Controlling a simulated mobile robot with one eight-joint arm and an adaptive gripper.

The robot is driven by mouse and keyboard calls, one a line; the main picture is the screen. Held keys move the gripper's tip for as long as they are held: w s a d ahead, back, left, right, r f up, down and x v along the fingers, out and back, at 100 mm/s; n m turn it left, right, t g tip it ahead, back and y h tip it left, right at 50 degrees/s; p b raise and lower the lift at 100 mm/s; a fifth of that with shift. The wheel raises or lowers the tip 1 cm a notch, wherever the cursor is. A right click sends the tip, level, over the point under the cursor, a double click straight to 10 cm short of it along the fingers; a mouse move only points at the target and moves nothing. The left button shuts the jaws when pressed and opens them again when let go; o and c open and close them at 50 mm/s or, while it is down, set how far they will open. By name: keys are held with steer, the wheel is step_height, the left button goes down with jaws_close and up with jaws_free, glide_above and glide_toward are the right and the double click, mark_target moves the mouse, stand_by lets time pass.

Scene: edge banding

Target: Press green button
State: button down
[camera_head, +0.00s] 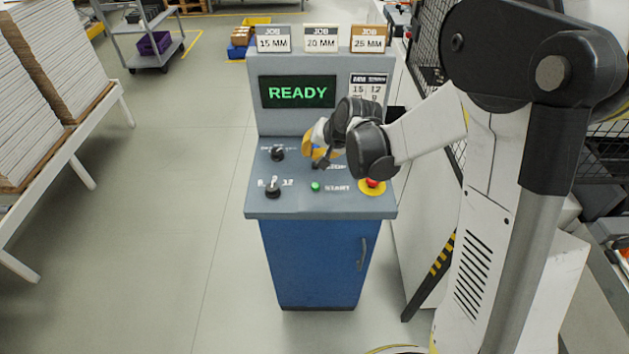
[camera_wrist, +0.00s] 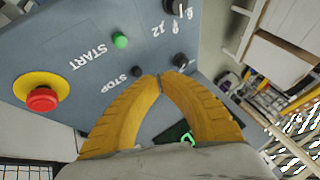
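The green button (camera_head: 315,187), labelled START, is on the sloped grey top of the control console (camera_head: 260,205). In the wrist view the green button (camera_wrist: 120,40) shows clear and uncovered, ahead of my fingertips and a little left. My gripper (camera_wrist: 158,77) has its two yellow fingers brought together at the tips, with nothing held between them. The tips appear near a small dark button marked STOP (camera_wrist: 137,71), apart from the green button. In the head view my gripper (camera_head: 318,158) hangs over the console behind the green button, and my wrist partly hides it.
A red emergency button on a yellow disc (camera_head: 373,186) lies right of START. Two black knobs (camera_head: 272,188) are at the left. The upright display (camera_head: 297,92) reads READY. Job cards (camera_head: 321,38) stand on top. Stacked boards (camera_head: 50,75) are left; the floor between is clear.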

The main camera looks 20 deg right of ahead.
mark_target(313, 183)
steer(key=shift+f, duration=0.1)
step_height(313, 183, down, 8)
steer(key=b, duration=0.6)
steer(key=shift+f+b, duration=0.25)
steer(key=shift+b, duration=0.1)
steer(key=shift+f, duration=0.15)
stand_by(1.0)
steer(key=shift+f+b, duration=0.3)
steer(key=shift+b, duration=0.15)
